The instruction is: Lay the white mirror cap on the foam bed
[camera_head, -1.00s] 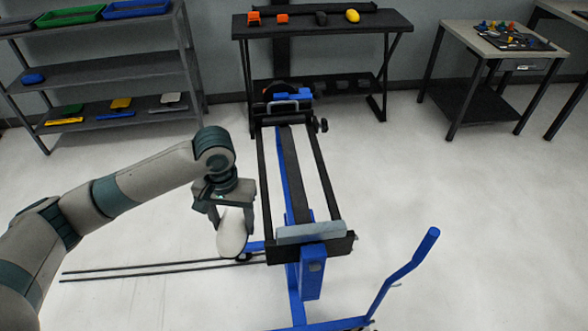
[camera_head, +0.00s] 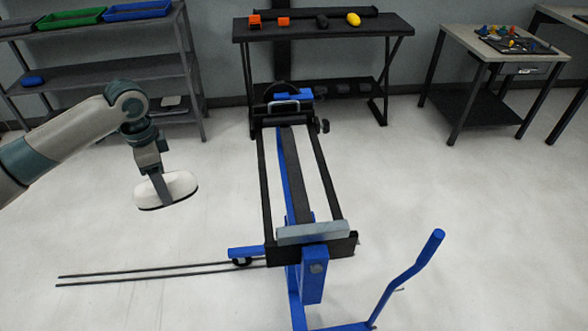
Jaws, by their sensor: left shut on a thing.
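The white mirror cap (camera_head: 180,187) is a rounded white shell with a dark lower edge. My left gripper (camera_head: 160,190) is shut on it and holds it in the air, over the floor to the left of the blue and black stand (camera_head: 313,275). One finger shows across the cap's near face. I cannot tell for sure which part is the foam bed; a pale grey block (camera_head: 313,232) lies across the stand's front end, apart from the cap. My right gripper is not in view.
A grey shelf rack (camera_head: 95,72) with trays stands at the back left, behind my left arm. A black bench (camera_head: 320,28) with small orange, black and yellow things is at the back. A blue handle (camera_head: 405,275) rises at the front right. Thin black rods (camera_head: 160,274) extend left near the floor.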

